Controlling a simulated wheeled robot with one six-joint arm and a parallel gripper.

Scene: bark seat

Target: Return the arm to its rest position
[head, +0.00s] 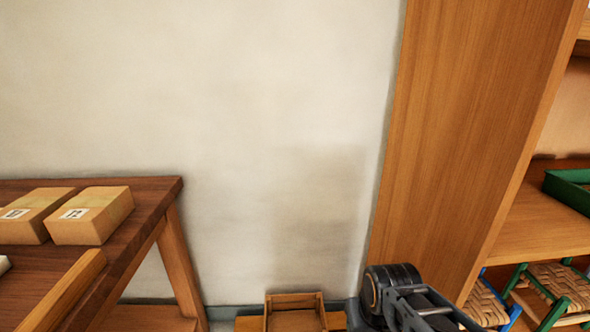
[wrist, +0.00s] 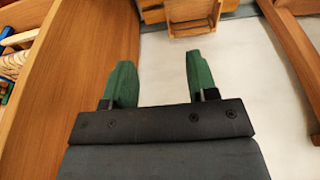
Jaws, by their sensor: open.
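My gripper (wrist: 159,82) shows in the wrist view with its two green fingers spread apart and nothing between them. Pale wall shows between and beyond the fingers. In the head view, part of my dark arm shows at the bottom, right of the middle, in front of the tall wooden side panel (head: 465,130). The fingers cannot be made out in the head view.
A wooden table (head: 145,205) with two labelled boxes (head: 92,215) stands at the left. A small wooden box (head: 294,320) sits low by the wall. Shelves at the right hold a green tray (head: 568,187) and woven-seat stools (head: 560,283). Bare wall fills the middle.

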